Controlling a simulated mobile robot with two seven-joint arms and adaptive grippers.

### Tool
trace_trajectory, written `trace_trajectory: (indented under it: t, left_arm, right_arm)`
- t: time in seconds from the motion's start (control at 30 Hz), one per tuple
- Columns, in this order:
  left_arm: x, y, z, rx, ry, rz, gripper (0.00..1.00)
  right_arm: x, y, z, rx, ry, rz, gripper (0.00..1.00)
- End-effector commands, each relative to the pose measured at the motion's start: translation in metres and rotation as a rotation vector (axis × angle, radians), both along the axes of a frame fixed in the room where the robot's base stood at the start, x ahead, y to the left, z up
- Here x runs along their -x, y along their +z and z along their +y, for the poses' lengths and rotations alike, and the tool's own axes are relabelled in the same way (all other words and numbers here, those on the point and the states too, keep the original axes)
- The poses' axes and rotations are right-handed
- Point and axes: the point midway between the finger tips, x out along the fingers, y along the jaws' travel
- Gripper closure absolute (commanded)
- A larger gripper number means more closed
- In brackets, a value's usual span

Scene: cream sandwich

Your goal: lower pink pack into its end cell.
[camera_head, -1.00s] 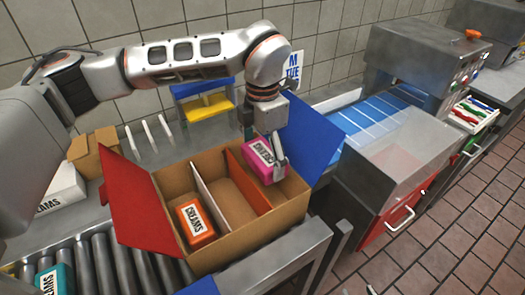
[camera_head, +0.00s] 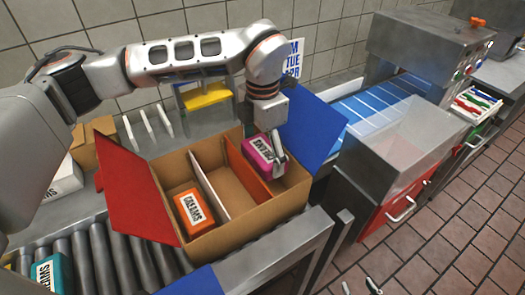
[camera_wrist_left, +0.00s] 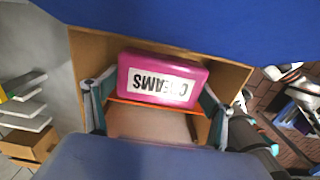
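The pink pack (camera_head: 262,158), labelled CREAMS, is held by my left gripper (camera_head: 276,148) at the right end cell of the cardboard box (camera_head: 245,218). In the left wrist view the pack (camera_wrist_left: 162,80) lies between the two fingers (camera_wrist_left: 157,100), over the end cell beside an orange divider (camera_wrist_left: 150,103). How deep its underside sits is hidden. An orange pack (camera_head: 195,211) lies in the left end cell. The middle cell (camera_head: 230,190) is empty. My right gripper (camera_head: 359,286) shows only as two separated fingertips at the bottom edge.
The box has a red flap (camera_head: 137,195) on the left and a blue flap (camera_head: 308,128) close behind the pink pack. A teal pack (camera_head: 52,274) is on the rollers (camera_head: 118,258).

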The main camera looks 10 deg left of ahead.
Motion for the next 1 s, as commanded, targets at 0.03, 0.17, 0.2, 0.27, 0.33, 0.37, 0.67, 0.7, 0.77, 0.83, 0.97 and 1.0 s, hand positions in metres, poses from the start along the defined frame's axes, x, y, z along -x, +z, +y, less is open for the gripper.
trace_trajectory:
  t: [0.03, 0.17, 0.2, 0.27, 0.33, 0.37, 0.67, 0.7, 0.77, 0.83, 0.97, 1.0]
  left_arm:
    - [0.000, 0.000, 0.000, 0.000, 0.000, 0.000, 0.07]
    - [0.000, 0.000, 0.000, 0.000, 0.000, 0.000, 0.00]
    - [0.000, 0.000, 0.000, 0.000, 0.000, 0.000, 0.00]
    - [0.000, 0.000, 0.000, 0.000, 0.000, 0.000, 0.00]
    - [0.000, 0.000, 0.000, 0.000, 0.000, 0.000, 0.00]
    - [0.000, 0.001, 0.000, 0.000, 0.000, 0.000, 0.00]
    - [-0.002, 0.039, 0.000, 0.000, 0.001, -0.006, 0.00]
    - [-0.001, 0.048, 0.000, 0.000, 0.000, -0.006, 0.00]
    - [-0.001, 0.061, 0.000, 0.000, 0.000, -0.006, 0.00]
    - [-0.001, 0.075, 0.000, 0.001, 0.000, -0.006, 0.00]
    - [-0.001, 0.097, 0.000, -0.001, 0.002, -0.004, 0.00]
    - [-0.001, 0.102, 0.000, 0.000, 0.001, -0.003, 0.00]
  right_arm:
    - [0.000, 0.000, 0.000, 0.000, 0.000, 0.000, 0.60]
    - [-0.001, 0.001, 0.000, 0.000, -0.001, -0.002, 0.60]
    - [-0.001, 0.002, 0.000, 0.000, 0.000, -0.003, 0.60]
    - [-0.001, 0.002, 0.000, -0.001, 0.000, -0.004, 0.60]
    - [-0.002, 0.003, -0.001, 0.001, 0.000, -0.006, 0.60]
    - [-0.002, 0.003, -0.002, 0.003, 0.000, -0.005, 0.60]
    - [-0.001, 0.002, -0.001, 0.000, 0.000, -0.003, 0.60]
    - [-0.001, 0.002, 0.000, 0.000, 0.000, -0.003, 0.60]
    - [-0.001, 0.002, 0.000, 0.000, 0.000, -0.003, 0.60]
    - [-0.001, 0.002, 0.000, 0.000, 0.000, -0.003, 0.60]
    - [-0.001, 0.002, 0.000, 0.000, 0.000, -0.003, 0.60]
    - [-0.001, 0.002, 0.000, 0.000, 0.000, -0.003, 0.60]
